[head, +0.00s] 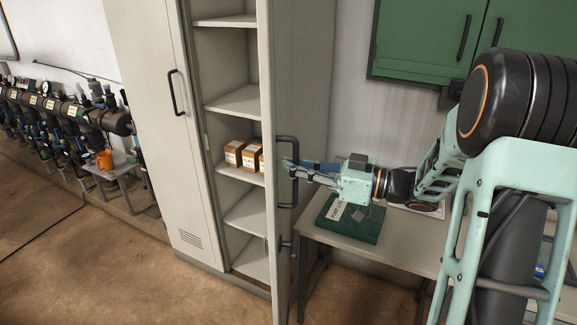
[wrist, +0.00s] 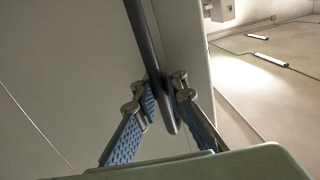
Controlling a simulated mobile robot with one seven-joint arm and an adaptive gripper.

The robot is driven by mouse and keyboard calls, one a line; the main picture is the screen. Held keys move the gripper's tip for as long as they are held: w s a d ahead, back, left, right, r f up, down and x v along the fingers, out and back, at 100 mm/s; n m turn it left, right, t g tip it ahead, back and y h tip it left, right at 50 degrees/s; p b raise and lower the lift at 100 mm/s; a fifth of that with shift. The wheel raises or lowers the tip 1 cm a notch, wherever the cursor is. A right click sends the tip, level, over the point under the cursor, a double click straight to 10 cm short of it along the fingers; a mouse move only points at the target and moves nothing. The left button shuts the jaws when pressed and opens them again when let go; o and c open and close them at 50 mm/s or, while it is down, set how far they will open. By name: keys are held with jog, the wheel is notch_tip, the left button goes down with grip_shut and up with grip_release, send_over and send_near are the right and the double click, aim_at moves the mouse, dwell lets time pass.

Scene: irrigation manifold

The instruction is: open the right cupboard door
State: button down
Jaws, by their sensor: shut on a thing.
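The tall grey cupboard stands in the middle of the head view. Its right door (head: 267,220) is swung open, seen nearly edge-on, and shows the shelves (head: 238,100) inside. The right door's dark bar handle (head: 294,160) is on the door's outer face. My gripper (head: 286,166) reaches it from the right. In the wrist view, the two blue-padded fingers of my gripper (wrist: 165,100) are closed around the lower part of the handle (wrist: 146,42). The left door (head: 155,130) is shut, with its own dark handle (head: 176,92).
Small brown boxes (head: 235,153) stand on a middle shelf. A table (head: 400,237) with a green mat (head: 368,228) stands right of the open door, under my arm. Green wall cabinets (head: 425,40) hang above.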

jog(key=shift+s+f, duration=0.1)
jog(key=shift+s, duration=0.05)
jog(key=c, duration=2.3)
grip_release()
jog(key=shift+c, duration=0.2)
jog(key=shift+d, duration=0.15)
jog(key=shift+s+d, duration=0.1)
jog(key=shift+d, duration=0.2)
jog(key=v, duration=1.1)
jog(key=shift+s, duration=0.15)
